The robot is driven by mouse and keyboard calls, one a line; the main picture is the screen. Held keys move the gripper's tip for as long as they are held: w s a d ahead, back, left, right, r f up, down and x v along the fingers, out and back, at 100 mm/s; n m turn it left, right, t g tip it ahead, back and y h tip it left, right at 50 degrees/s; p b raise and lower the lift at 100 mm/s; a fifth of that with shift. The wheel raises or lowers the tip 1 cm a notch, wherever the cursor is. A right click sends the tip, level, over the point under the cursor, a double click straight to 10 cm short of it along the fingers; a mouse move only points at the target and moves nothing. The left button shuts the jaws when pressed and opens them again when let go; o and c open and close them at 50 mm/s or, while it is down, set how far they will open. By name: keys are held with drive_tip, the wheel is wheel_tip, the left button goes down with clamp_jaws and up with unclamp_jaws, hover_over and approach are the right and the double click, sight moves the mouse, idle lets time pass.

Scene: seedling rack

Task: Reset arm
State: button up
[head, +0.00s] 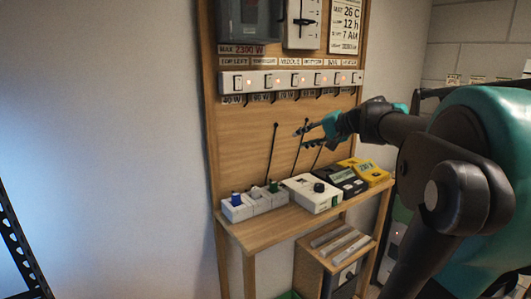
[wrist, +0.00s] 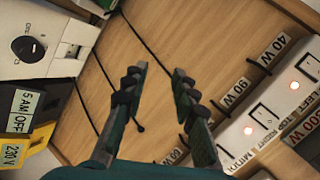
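My gripper (head: 311,136) is in front of the wooden backboard (head: 247,150), below the switch strip and above the small shelf, in the head view. In the wrist view my gripper (wrist: 160,78) has its two fingers apart with nothing between them. It appears open and empty. Black cables hang on the board behind the fingers, and one loose cable end (wrist: 140,128) shows near the left finger. My arm reaches in from the right in the head view.
A white switch strip (head: 291,81) with lit switches runs across the board. The shelf (head: 262,227) holds a white box with a black knob (head: 313,193), a black device (head: 340,180), a yellow device (head: 365,172) and small white blocks (head: 252,202). Free room lies left of the board.

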drive_tip(key=s+f+n+g+h, duration=0.15)
drive_tip(key=s+f, duration=0.35)
drive_tip(key=f, duration=0.6)
drive_tip(key=s+f+n+g+h, duration=0.1)
drive_tip(key=s+f+g+h, duration=0.15)
drive_tip(key=s+f, duration=0.6)
drive_tip(key=s+d+f+n+h, duration=0.1)
drive_tip(key=s+d+f+h, duration=0.1)
drive_tip(key=s+f, duration=0.3)
drive_tip(key=s+d+f+n+h, duration=0.1)
drive_tip(key=s+d+f+h, duration=0.2)
drive_tip(key=f, duration=0.9)
drive_tip(key=shift+s+d+f+n+g, duration=0.25)
drive_tip(key=shift+s+d+n+g, duration=0.15)
drive_tip(key=shift+s+d, duration=0.55)
drive_tip(key=shift+o, duration=0.2)
drive_tip(key=shift+s+a, duration=0.1)
drive_tip(key=shift+a, duration=0.15)
